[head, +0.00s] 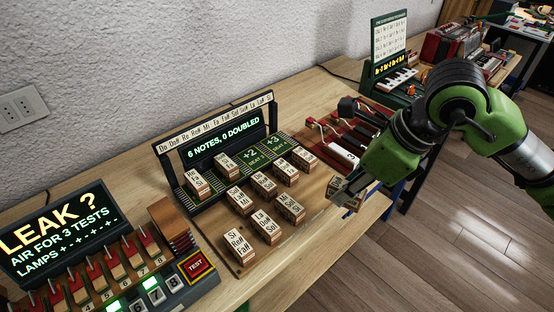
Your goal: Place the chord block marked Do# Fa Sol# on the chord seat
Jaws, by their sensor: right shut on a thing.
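My right gripper (343,188), on the arm coming in from the right, is shut on a small wooden chord block (353,202) just off the right edge of the wooden block board. The fingers cover much of this block, and I cannot read its marking. The chord seats are in a dark strip below a display reading "6 NOTES, 0 DOUBLED" (226,139). Two blocks (196,183) (228,167) stand at its left part. The green places marked +2 (250,155) and +3 (273,142) hold no block. My left gripper is not in view.
Several lettered blocks stand on the wooden board (295,238), including one marked Si Re# Fa# (239,246). A "LEAK ?" panel (60,235) with levers is at lower left.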

